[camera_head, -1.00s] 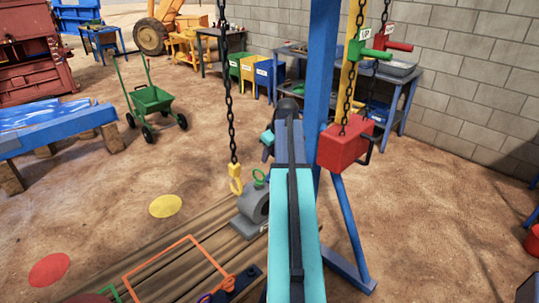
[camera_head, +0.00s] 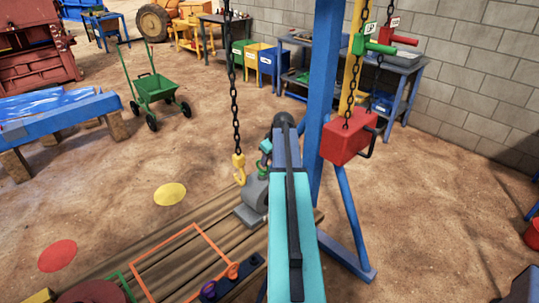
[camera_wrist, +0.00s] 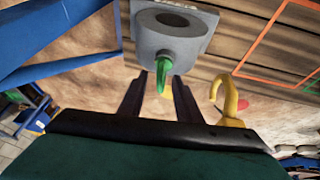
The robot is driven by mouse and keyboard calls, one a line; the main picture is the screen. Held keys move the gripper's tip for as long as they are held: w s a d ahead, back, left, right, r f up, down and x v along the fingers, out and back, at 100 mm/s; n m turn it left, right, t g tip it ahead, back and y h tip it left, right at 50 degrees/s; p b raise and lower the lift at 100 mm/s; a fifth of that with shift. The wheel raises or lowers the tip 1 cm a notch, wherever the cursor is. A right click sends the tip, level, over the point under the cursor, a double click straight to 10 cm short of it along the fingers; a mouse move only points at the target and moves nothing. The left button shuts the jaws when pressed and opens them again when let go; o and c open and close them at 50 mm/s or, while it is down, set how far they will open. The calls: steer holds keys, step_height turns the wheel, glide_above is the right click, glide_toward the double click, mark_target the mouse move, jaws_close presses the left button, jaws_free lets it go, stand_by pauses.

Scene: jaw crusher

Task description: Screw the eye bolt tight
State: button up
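The green eye bolt (camera_wrist: 163,75) stands on a grey block with a round hole (camera_wrist: 170,38). In the head view the eye bolt (camera_head: 262,172) is partly covered by my gripper (camera_head: 265,155) just above it. In the wrist view the two dark fingers of my gripper (camera_wrist: 158,92) are apart, one on each side of the green eye. I see gaps between the eye and both fingers. The bolt's thread and its seat on the block are hard to make out.
A yellow hook (camera_head: 239,170) on a chain hangs close beside the eye bolt; it also shows in the wrist view (camera_wrist: 229,103). A blue post (camera_head: 322,90) with a red hoist box (camera_head: 348,138) stands to the right. Wooden planks (camera_head: 165,262) lie under the block.

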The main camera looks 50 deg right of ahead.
mark_target(267, 167)
steer(key=shift+p+x, duration=0.4)
steer(key=shift+x, duration=1.35)
jaws_close()
